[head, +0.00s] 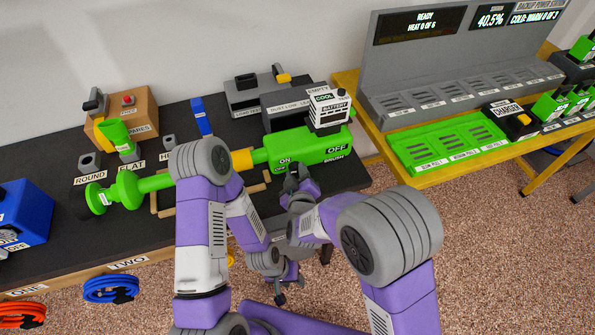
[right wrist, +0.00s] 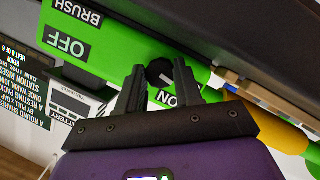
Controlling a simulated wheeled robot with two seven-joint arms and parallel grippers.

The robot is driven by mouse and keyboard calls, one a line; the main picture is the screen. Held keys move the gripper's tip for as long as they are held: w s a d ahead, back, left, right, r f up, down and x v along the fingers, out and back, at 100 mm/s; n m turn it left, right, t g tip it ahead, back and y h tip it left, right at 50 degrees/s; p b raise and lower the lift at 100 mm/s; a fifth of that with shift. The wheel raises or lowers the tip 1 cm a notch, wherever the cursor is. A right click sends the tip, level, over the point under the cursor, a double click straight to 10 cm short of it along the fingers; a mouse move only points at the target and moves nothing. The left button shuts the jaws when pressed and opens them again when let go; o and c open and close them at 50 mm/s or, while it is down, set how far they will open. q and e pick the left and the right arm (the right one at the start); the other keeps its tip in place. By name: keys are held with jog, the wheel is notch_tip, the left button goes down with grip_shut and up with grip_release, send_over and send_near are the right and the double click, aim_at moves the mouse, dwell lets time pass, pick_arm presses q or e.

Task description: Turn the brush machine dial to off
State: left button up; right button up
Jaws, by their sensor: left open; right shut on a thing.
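The green brush machine (head: 310,148) lies on the dark bench top, with ON and OFF labels on its side. Its dark dial (right wrist: 160,70) sits between the OFF label (right wrist: 65,42) and the ON label (right wrist: 178,98) in the right wrist view. My right gripper (head: 292,176) is at the machine's near side; in the right wrist view its fingers (right wrist: 159,76) are shut on the dial. I cannot tell which way the dial points. In the head view the dial is mostly hidden by the gripper. My left gripper (head: 280,294) is open and empty, low in front of the bench.
A white battery (head: 329,108) stands on the machine's right end. A green brush (head: 125,189) extends at its left. Green and grey charging trays (head: 455,143) stand on the yellow table at right. Blue (head: 110,289) and orange coils hang at the bench front.

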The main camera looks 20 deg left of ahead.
jog(key=shift+n+t+h, duration=0.3)
jog(key=shift+n, duration=0.3)
jog(key=shift+p, duration=0.3)
jog(key=o, duration=1)
jog(key=shift+o, duration=0.2)
